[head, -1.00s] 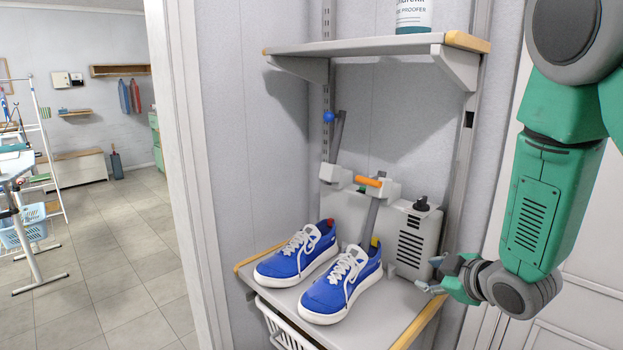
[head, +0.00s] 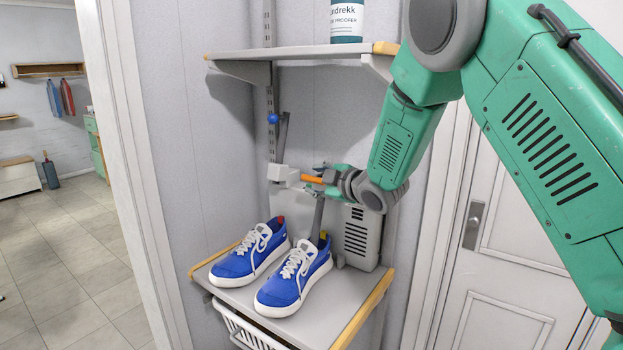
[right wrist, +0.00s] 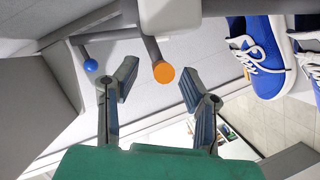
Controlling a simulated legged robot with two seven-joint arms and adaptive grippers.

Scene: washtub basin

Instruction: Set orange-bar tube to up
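The orange bar (head: 313,179) sticks out sideways from the shoe dryer's white joint, with its grey tube (head: 319,214) pointing down into the right blue shoe. My right gripper (head: 322,174) is at the bar and hides part of it and the joint behind. In the right wrist view the round orange end (right wrist: 164,72) shows between my right gripper's two spread fingers (right wrist: 156,90), with a gap on each side. The other tube, with a blue ball (head: 272,119), points up. My left gripper is not in view.
Two blue shoes (head: 249,257) (head: 295,276) stand on the grey lower shelf. The dryer's vented box (head: 357,236) is behind them on the right. An upper shelf (head: 300,52) with a bottle (head: 347,20) hangs above.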

